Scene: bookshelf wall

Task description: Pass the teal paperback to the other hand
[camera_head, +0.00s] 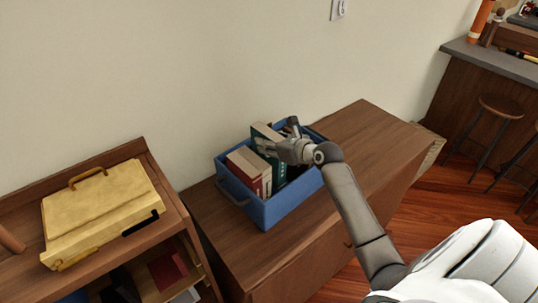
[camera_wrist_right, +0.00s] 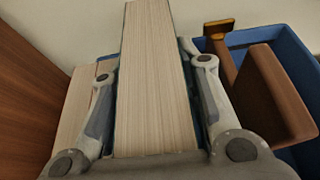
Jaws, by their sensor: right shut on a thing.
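The teal paperback (camera_head: 265,143) stands upright in a blue crate (camera_head: 271,212) on the wooden cabinet. My right gripper (camera_head: 268,148) reaches into the crate from the right and is shut on the teal paperback. In the right wrist view the paperback's page block (camera_wrist_right: 152,85) stands between the two fingers (camera_wrist_right: 155,100), with thin teal cover edges at its sides. The lower part of the book is hidden by the gripper and crate. My left gripper is not in view.
Red-covered books (camera_head: 249,171) stand left of the paperback in the crate. A brown object (camera_wrist_right: 262,90) lies on its other side. A yellow case (camera_head: 100,212) lies on the lower left shelf unit. The cabinet top (camera_head: 365,135) is clear at right.

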